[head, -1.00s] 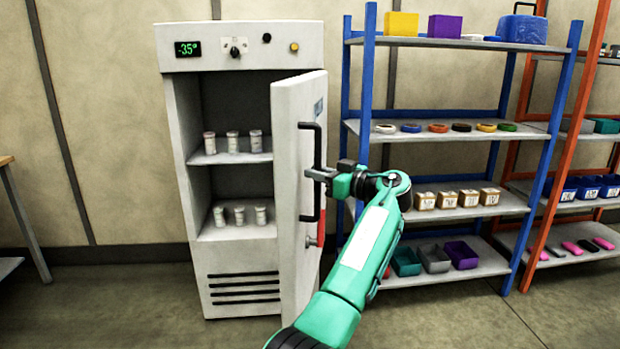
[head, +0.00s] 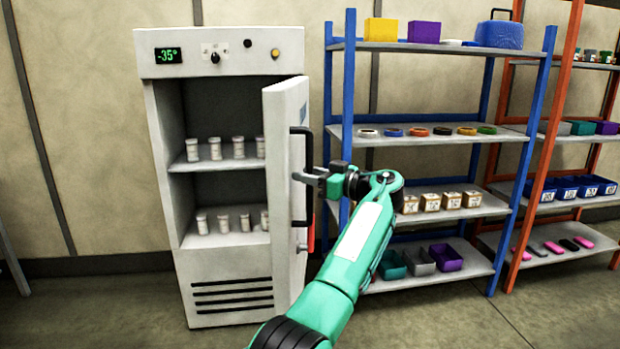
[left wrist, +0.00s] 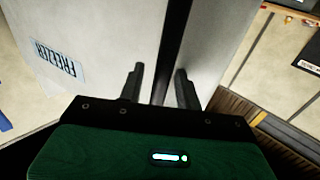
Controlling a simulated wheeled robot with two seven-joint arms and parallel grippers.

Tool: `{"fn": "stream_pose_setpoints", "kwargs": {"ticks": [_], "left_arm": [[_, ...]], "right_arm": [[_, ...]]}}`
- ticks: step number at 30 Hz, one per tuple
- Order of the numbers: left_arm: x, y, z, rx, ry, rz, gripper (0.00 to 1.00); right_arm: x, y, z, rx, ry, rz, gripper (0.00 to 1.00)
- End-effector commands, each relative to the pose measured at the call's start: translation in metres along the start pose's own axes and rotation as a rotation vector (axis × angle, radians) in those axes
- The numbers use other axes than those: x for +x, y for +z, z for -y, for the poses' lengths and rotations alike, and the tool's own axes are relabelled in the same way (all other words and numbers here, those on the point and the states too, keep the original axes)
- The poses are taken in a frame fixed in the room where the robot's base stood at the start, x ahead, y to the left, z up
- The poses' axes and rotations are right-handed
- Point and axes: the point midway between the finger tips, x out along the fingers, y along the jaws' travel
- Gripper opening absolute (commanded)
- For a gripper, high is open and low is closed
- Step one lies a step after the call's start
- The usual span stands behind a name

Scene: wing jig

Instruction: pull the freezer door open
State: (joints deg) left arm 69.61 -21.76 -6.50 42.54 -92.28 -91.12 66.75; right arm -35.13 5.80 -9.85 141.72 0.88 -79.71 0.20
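The white freezer (head: 158,215) stands left of centre. Its door (head: 275,200) is swung well open, with its free edge towards me. The black bar handle (head: 309,150) is on the door's outer face. In the head view my left gripper (head: 300,178) reaches the handle from the right at mid height. In the left wrist view the gripper's two fingers (left wrist: 159,85) stand on either side of the dark handle bar (left wrist: 175,45). A gap shows between the left-hand finger and the bar. My right gripper is not in view.
Several white jars (head: 215,148) stand on the freezer's two shelves. A blue-framed rack (head: 345,105) with boxes, rings and bins stands close to the right of the door. An orange-framed rack (head: 548,135) is farther right. Floor is clear at the lower right.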

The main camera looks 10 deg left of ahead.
Motion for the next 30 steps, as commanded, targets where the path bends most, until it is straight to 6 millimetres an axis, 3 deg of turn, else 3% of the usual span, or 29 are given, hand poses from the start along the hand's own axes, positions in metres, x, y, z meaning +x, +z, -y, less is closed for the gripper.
{"fn": "stream_pose_setpoints", "kwargs": {"ticks": [11,30], "left_arm": [[-0.009,0.005,0.0,0.006,-0.001,0.005,0.34],[-0.103,0.002,-0.001,0.005,0.0,0.0,0.34]], "right_arm": [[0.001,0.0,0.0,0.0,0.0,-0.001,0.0],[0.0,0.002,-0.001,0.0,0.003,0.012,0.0]]}}
